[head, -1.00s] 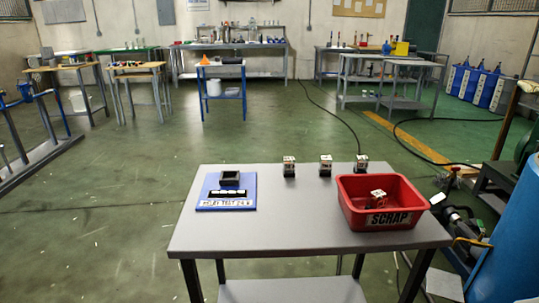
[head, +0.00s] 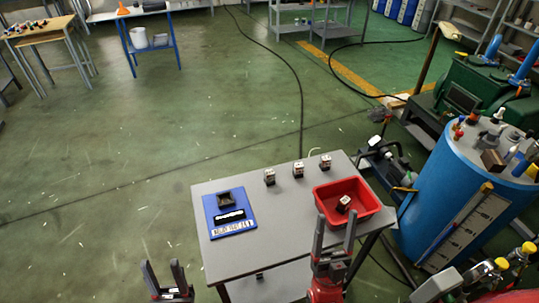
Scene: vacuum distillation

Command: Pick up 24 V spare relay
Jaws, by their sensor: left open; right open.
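Three small relays with pale tops and dark bases stand in a row along the table's back edge: a left one (head: 270,177), a middle one (head: 298,170) and a right one (head: 325,162). Their voltage markings are too small to read. Another relay (head: 343,204) lies in the red scrap bin (head: 369,209). The blue relay test board (head: 233,226) with a dark socket is at the table's left. My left gripper (head: 166,270) is open and empty, left of the table's front. My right gripper (head: 334,233) is open and empty, in front of the bin, apart from the relays.
The grey table (head: 275,230) has a clear middle between board and bin. A blue drum (head: 450,190) with items on top stands close to the right. A black cable (head: 299,100) runs over the floor behind. Floor to the left is open.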

